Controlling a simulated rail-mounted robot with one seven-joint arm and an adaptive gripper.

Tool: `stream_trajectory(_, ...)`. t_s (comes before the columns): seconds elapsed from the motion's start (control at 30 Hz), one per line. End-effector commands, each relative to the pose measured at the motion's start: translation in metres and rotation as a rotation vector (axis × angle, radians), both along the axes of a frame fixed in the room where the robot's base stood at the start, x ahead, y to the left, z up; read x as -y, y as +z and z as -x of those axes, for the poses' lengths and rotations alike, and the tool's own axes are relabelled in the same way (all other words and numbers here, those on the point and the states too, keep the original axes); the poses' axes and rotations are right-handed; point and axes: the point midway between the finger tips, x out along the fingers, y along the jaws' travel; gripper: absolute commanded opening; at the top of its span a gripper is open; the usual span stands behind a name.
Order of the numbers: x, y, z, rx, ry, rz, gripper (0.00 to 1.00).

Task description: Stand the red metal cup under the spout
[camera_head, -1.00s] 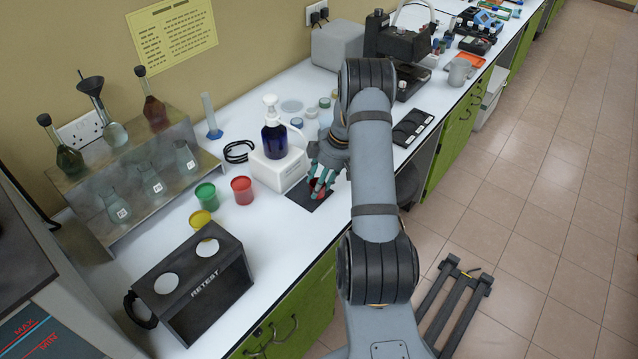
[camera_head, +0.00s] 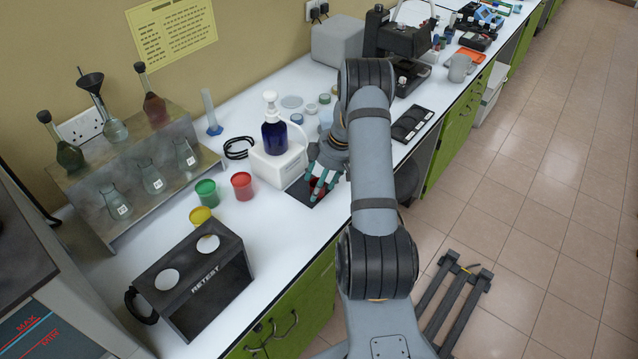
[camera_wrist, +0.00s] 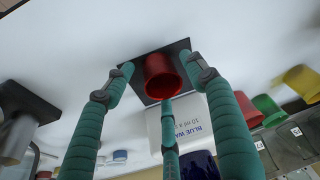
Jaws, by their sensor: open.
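The red metal cup (camera_wrist: 160,80) stands on a dark square mat (camera_wrist: 143,60) in the wrist view. In the head view the red cup (camera_head: 318,184) is mostly hidden by my gripper (camera_head: 320,186). My gripper is open, its three teal fingers spread around the cup, which sits between the tips; I cannot tell whether any finger touches it. The blue pump bottle (camera_head: 275,138) with its white spout (camera_head: 270,97) stands on a white box (camera_head: 278,166) beside the mat, left of my gripper. The box also shows in the wrist view (camera_wrist: 188,120).
Red (camera_head: 242,186), green (camera_head: 206,192) and yellow (camera_head: 200,218) cups stand left of the box. A dark RETEST stand (camera_head: 205,280) is at the front left. A metal flask rack (camera_head: 130,185) is behind. A dark tray (camera_head: 412,124) lies to the right.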

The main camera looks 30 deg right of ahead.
Motion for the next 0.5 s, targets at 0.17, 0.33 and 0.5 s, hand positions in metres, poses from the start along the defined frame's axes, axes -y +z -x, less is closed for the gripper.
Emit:
stream_trajectory(0.17, 0.000, 0.001, 0.000, 0.000, 0.000, 0.000, 0.56)
stream_trajectory(0.33, 0.002, 0.010, 0.000, 0.004, -0.001, 0.001, 0.56)
stream_trajectory(0.5, 0.010, 0.042, 0.007, 0.007, 0.000, 0.003, 0.56)
